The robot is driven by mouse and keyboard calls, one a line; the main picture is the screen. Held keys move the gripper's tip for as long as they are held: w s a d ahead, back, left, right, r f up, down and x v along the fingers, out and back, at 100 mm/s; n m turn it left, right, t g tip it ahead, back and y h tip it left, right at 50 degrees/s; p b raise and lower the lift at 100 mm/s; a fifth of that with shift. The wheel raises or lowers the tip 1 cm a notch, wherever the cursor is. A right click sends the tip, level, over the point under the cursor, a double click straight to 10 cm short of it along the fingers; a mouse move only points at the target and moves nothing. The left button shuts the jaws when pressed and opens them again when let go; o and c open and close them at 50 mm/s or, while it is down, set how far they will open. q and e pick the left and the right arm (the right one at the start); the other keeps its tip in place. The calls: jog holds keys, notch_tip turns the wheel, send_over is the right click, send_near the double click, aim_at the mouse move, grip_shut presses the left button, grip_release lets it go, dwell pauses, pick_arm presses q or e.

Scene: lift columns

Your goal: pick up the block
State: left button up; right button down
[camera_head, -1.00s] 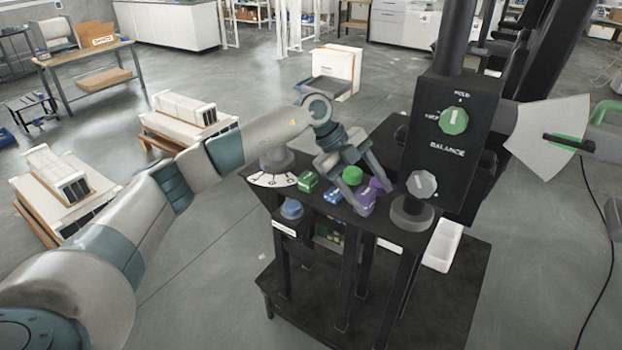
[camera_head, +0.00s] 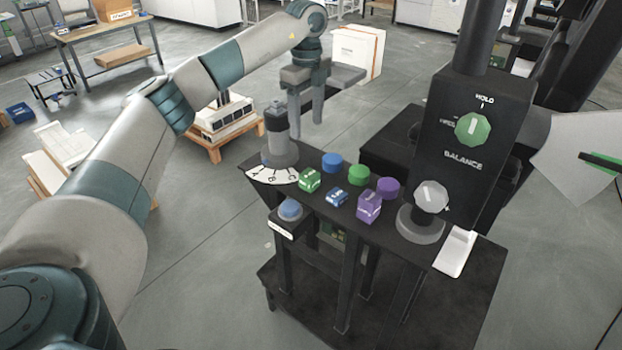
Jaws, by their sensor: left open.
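Three small blocks sit on the black console top: a green block (camera_head: 309,180), a blue block (camera_head: 337,197) and a purple block (camera_head: 369,208). Behind them are a blue round piece (camera_head: 332,162), a green round piece (camera_head: 358,174) and a purple round piece (camera_head: 388,187). My left gripper (camera_head: 306,122) is open and empty, fingers pointing down, behind and left of the blocks, apart from them. My right gripper is not in view.
A grey post (camera_head: 279,140) on a dial stands at the console's left end. A grey knob (camera_head: 430,197) and a black BALANCE panel (camera_head: 468,150) stand at the right. A blue button (camera_head: 290,208) is in front. A white tray (camera_head: 456,251) is at the right edge.

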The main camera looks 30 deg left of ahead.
pick_arm(q)
jog(key=p, duration=0.5)
send_over(310, 173)
jog(key=f, duration=1.1)
jog(key=shift+s+a+f, duration=0.15)
jog(key=shift+s, duration=0.15)
jog(key=shift+f, duration=0.55)
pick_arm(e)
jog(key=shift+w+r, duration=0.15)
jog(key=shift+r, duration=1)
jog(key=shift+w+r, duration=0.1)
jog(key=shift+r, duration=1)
pick_arm(q)
jog(key=shift+w+f+p, duration=0.1)
jog(key=shift+f+p, duration=0.5)
jog(key=shift+f, duration=0.05)
notch_tip(310, 173, down, 3)
jog(key=shift+p, duration=0.75)
jog(key=shift+w+f, duration=0.1)
jog(key=shift+f, duration=0.35)
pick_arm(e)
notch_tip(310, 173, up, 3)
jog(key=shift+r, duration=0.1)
